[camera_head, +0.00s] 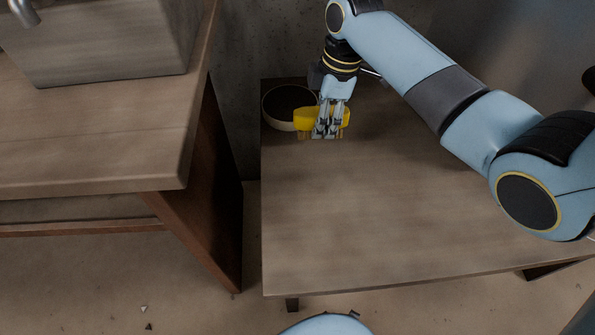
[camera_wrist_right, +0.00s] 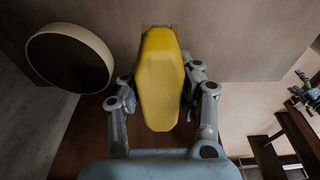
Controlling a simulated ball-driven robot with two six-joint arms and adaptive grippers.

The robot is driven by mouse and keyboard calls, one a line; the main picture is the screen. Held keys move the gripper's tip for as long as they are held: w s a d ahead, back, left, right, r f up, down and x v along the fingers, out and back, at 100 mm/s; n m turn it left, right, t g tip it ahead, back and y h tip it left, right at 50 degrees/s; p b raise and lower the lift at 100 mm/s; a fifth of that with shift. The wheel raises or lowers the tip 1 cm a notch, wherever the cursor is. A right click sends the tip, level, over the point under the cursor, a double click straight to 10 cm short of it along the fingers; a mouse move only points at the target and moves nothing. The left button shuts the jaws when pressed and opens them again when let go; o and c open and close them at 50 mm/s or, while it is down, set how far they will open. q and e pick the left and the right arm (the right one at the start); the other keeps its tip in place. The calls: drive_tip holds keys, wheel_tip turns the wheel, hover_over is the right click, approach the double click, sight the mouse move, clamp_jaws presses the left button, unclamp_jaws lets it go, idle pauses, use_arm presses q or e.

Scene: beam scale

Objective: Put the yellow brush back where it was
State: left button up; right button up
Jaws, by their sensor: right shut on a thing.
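The yellow brush (camera_head: 304,118) is at the far left of the right-hand table (camera_head: 400,220). My right gripper (camera_head: 325,130) is shut on it, with its fingers around the brush's middle. In the right wrist view the yellow brush (camera_wrist_right: 160,80) lies between the two fingers of the right gripper (camera_wrist_right: 160,95). I cannot tell whether the brush touches the table top. My left gripper is not in view.
A round dark dish with a pale rim (camera_head: 289,103) stands at the table's back left corner, close beside the brush; it also shows in the right wrist view (camera_wrist_right: 70,58). A wooden counter (camera_head: 95,140) with a grey sink (camera_head: 110,45) stands at left, across a gap. Most of the table is clear.

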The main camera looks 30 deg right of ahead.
hover_over(295, 180)
drive_tip(key=f, duration=0.4)
drive_tip(key=shift+d+f+b, duration=0.25)
drive_tip(key=shift+d+b, duration=0.1)
wheel_tip(295, 180, down, 4)
drive_tip(key=shift+s+f+b, duration=0.1)
drive_tip(key=shift+f+b, duration=0.05)
drive_tip(key=shift+b, duration=0.55)
drive_tip(key=o, duration=1.1)
wheel_tip(295, 180, up, 12)
drive_tip(key=d+p, duration=0.1)
drive_tip(key=p, duration=0.2)
drive_tip(key=shift+s+d+p, duration=0.3)
drive_tip(key=shift+s, duration=0.05)
drive_tip(key=shift+s, duration=0.1)
